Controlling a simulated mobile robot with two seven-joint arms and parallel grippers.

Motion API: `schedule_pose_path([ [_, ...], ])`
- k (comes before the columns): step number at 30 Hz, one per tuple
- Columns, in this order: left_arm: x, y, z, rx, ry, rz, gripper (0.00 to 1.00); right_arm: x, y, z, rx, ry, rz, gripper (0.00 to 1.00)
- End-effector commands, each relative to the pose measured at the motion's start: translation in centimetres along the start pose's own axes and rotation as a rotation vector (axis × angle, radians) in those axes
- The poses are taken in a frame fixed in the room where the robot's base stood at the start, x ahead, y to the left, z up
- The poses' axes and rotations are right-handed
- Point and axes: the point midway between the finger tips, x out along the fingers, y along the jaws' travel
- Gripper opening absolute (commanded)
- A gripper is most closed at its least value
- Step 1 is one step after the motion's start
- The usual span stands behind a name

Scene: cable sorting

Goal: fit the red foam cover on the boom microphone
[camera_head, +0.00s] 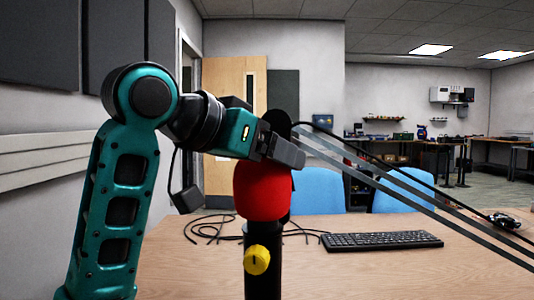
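The red foam cover (262,192) is upright in the centre of the view. Its lower edge meets the top of the black boom microphone body (263,285), which carries a yellow knob (257,260). I cannot tell how far the cover is over the microphone, as its inside is hidden. My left gripper (284,150) comes in from the left, with its dark fingers at the top of the cover and hiding part of it. I cannot tell whether the fingers grip the cover or only overlap it. My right gripper is out of view.
The boom's grey bars (400,193) slope down to the right from behind my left gripper. A black keyboard (382,241) and loose black cables (212,228) lie on the wooden table (400,275). Two blue chairs (318,190) stand behind it. The table's front right is clear.

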Motion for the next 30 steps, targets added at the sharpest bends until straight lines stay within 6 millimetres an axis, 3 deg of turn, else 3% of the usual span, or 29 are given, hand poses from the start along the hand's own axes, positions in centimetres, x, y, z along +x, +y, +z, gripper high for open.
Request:
schedule_pose_path([
  [30, 0.6, 0.0, 1.5, 0.0, 0.0, 0.0, 0.51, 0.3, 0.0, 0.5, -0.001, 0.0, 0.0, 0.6],
])
